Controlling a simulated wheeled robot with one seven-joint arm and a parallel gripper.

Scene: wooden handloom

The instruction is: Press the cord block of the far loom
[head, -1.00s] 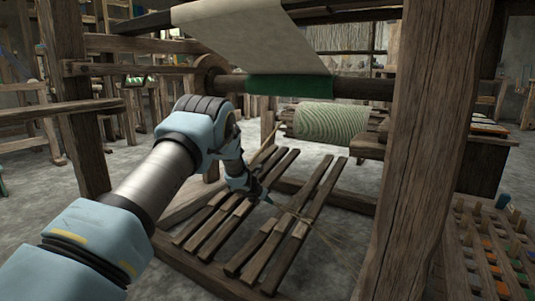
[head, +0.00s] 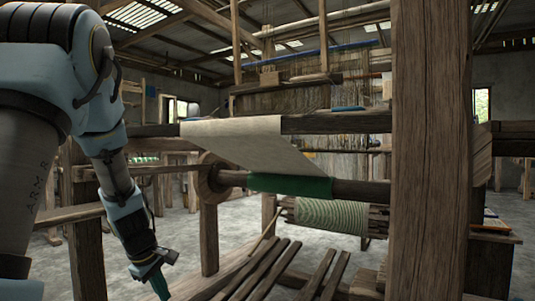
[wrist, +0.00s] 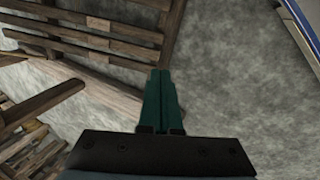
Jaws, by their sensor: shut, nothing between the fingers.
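The far loom stands behind the near loom, with pale hanging threads (head: 280,101) and upright posts. A small light wooden block (head: 270,78) sits on its upper beam at left. Another small block (head: 387,87) shows at the right. I cannot tell which, if either, is the cord block. My gripper (head: 158,284) hangs low at the left of the head view, its green fingers pointing down, far from that loom. In the wrist view my gripper (wrist: 160,75) is shut and empty above grey floor.
The near loom's thick post (head: 430,150) blocks the right side. Its cloth (head: 245,140) and green-wrapped beam (head: 290,185) cross the middle. Treadles (head: 265,272) lie low in front. In the wrist view, a slatted wooden frame (wrist: 95,40) lies upper left; bare floor (wrist: 240,85) shows right.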

